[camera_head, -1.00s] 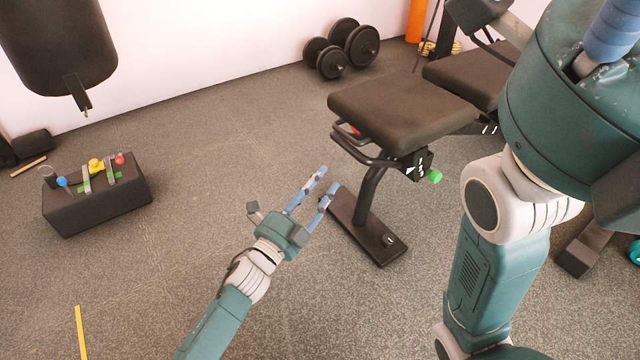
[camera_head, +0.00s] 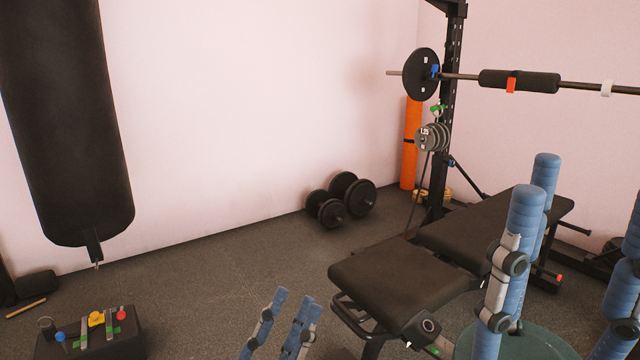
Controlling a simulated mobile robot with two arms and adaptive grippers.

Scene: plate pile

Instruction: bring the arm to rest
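My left gripper (camera_head: 293,298) shows at the bottom middle, with only its blue and grey fingers in view. The fingers point up, stand apart and have nothing between them. My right gripper (camera_head: 580,215) is large and close at the lower right, with its blue fingers pointing up. These fingers are spread wide, with no held object visible; part of this gripper is cut off by the picture edge. Both arms behind the grippers are almost wholly out of view.
A padded bench (camera_head: 400,292) stands behind and between my grippers. A barbell (camera_head: 460,76) on a rack, dumbbells (camera_head: 355,195) and an orange roll (camera_head: 411,140) are farther back. A punching bag (camera_head: 65,130) hangs left above a dark box (camera_head: 125,340). The middle floor is clear.

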